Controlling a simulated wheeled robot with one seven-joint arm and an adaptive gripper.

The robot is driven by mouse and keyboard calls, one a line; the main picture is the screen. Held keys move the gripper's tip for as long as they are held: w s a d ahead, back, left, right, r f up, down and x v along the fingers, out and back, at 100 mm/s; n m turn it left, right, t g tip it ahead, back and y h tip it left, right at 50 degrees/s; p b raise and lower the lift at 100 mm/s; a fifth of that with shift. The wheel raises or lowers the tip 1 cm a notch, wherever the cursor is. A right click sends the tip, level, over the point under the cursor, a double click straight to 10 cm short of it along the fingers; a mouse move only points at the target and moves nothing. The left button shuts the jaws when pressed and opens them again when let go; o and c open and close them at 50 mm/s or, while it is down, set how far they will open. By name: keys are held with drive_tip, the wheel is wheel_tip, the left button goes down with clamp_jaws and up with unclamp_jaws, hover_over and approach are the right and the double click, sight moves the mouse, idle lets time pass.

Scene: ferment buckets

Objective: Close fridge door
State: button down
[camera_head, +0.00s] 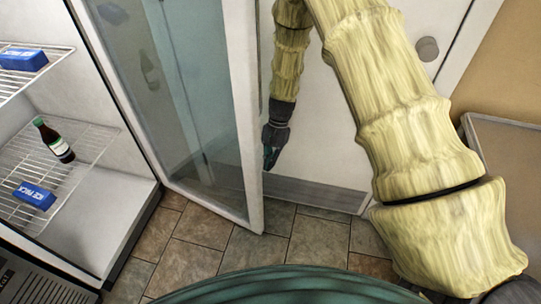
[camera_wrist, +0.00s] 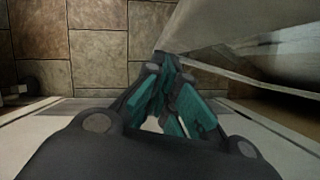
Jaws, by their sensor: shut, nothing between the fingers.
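The fridge door (camera_head: 249,125) is a glass pane in a white frame. It stands open, swung out from the fridge (camera_head: 90,228), whose inside shows at the left of the head view. My gripper (camera_head: 270,158) is dark with teal fingers, just right of the door's free vertical edge in that view. It points down and is empty. In the wrist view the fingers of my gripper (camera_wrist: 164,62) are close together and shut. The glass door (camera_wrist: 245,35) fills the upper right there, close beside the fingertips. I cannot tell whether they touch it.
Inside the fridge, a dark bottle (camera_head: 54,141) and a blue ice pack (camera_head: 34,195) lie on a wire shelf. Another blue pack (camera_head: 22,59) lies on the shelf above. A white room door (camera_head: 330,150) stands behind my arm. The tiled floor (camera_head: 215,228) is clear around the door.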

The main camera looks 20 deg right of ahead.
drive_tip(key=shift+x, duration=2.5)
drive_tip(key=shift+a, duration=0.1)
